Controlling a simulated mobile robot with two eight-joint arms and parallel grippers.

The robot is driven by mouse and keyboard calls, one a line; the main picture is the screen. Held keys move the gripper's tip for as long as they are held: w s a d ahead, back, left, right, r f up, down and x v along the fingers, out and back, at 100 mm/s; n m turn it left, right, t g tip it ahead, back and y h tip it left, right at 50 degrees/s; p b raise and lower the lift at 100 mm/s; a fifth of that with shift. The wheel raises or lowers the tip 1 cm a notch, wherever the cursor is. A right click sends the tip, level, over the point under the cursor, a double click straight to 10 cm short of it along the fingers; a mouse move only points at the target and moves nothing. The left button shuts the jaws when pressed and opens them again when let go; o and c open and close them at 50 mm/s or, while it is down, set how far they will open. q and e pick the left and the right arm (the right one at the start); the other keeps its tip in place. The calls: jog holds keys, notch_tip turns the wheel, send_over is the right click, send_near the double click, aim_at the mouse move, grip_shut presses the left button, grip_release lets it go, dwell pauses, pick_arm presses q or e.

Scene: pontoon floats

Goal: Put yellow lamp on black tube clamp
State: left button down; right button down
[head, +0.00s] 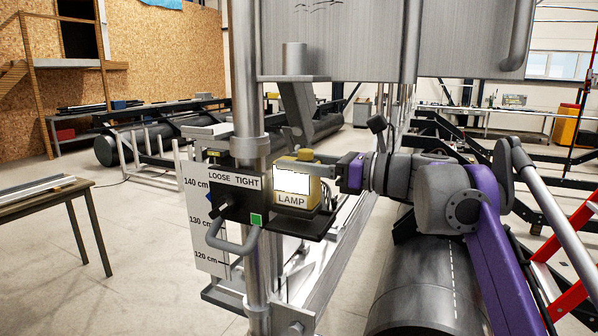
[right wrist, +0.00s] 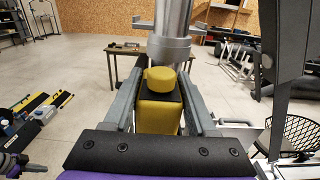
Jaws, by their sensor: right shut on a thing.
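The yellow lamp (head: 299,200), with a bright white face and a LAMP label, is upright at the black shelf (head: 318,228) of the black tube clamp (head: 229,203). Its base looks very close to the shelf; I cannot tell whether it touches. The clamp sits on a vertical steel tube, with a LOOSE TIGHT label, a green square and a grey handle (head: 231,246). My right gripper (head: 312,163) comes in from the right and is shut on the lamp near its top. In the right wrist view the lamp (right wrist: 157,114) is between the two fingers.
The steel tube (head: 244,85) rises directly behind the lamp in the right wrist view. A white height scale (head: 200,225) stands left of the clamp. A large metal box (head: 340,40) hangs above. A wooden table (head: 45,195) is at the left, with open floor between.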

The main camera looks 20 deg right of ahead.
jog(key=shift+f, duration=0.7)
jog(key=shift+s, duration=0.25)
jog(key=shift+w+f, duration=0.1)
jog(key=shift+w, duration=0.05)
jog(key=shift+f, duration=0.15)
jog(key=shift+c, duration=1)
grip_release()
